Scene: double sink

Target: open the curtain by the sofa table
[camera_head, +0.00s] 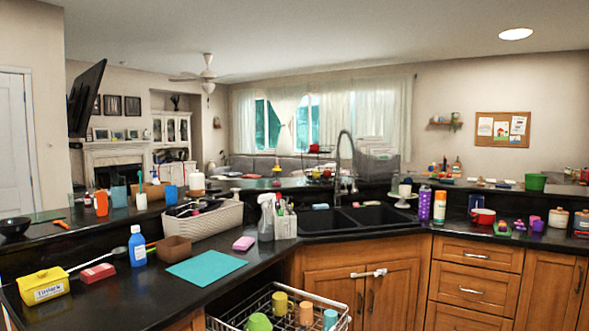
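White sheer curtains (375,108) hang over the wide window on the far wall of the room beyond the counters. Gaps between the curtain panels show teal-tinted glass (267,125), with another gap further right (307,122). A grey sofa (262,164) stands below the window, partly hidden by the raised counter. I cannot make out a sofa table for certain. Neither of my grippers is in view.
The black counter (190,300) and double sink (350,218) lie between me and the window. An open dishwasher rack (265,305) with cups juts out in front. Many small items crowd the counters. A white door (15,140) is at far left.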

